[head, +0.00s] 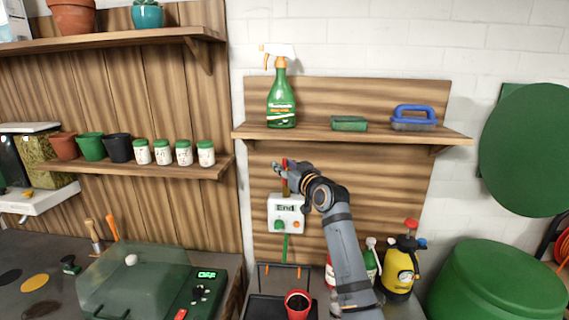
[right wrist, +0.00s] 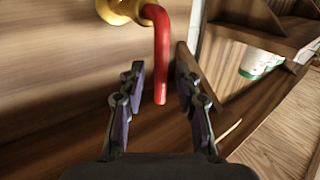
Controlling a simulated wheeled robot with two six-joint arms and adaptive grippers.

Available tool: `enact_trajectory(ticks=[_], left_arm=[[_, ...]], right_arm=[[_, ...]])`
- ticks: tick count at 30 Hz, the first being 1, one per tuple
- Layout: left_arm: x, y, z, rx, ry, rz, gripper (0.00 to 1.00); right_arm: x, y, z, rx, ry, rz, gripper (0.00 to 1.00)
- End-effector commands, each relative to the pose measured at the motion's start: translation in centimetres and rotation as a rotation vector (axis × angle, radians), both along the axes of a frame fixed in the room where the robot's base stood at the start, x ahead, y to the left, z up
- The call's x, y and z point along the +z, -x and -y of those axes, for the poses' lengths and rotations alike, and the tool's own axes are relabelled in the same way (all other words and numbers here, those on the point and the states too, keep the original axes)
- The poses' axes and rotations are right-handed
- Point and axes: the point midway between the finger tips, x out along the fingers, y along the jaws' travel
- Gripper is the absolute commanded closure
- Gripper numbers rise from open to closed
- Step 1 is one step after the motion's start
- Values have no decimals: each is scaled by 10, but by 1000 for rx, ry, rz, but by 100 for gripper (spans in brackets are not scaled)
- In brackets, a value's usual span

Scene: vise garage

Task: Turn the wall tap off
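The wall tap shows in the right wrist view as a yellow brass body (right wrist: 118,8) on the wood panel with a red lever handle (right wrist: 162,55) that bends and points down in the picture. In the head view only a bit of red handle (head: 285,163) shows above the white box; the rest is hidden by my gripper. My right gripper (right wrist: 160,76) is open, with one finger on each side of the lever's free end and a gap visible on both sides. It also shows in the head view (head: 280,170) in front of the panel. My left gripper is not in view.
A white box (head: 287,200) reading "End" hangs below the tap, with a green hose (head: 285,247) under it. The shelf (head: 352,134) above holds a spray bottle (head: 281,98), sponge and brush. A red pot (head: 298,304) and yellow sprayer (head: 400,268) stand below.

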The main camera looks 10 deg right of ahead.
Motion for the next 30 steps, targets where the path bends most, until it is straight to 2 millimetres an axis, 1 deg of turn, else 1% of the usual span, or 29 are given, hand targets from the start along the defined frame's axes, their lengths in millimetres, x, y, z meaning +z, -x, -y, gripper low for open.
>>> enact_trajectory(ticks=[7, 12, 14, 15, 30], left_arm=[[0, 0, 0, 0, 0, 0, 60], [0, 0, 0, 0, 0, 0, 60], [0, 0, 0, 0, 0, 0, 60], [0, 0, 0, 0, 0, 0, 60], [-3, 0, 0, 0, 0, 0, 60]], right_arm=[[0, -1, 0, 0, 0, 1, 67], [0, -1, 0, 0, 0, 0, 90], [0, -1, 0, 0, 0, 0, 98], [0, -1, 0, 0, 0, 0, 100], [-2, 0, 0, 0, -10, 3, 100]])
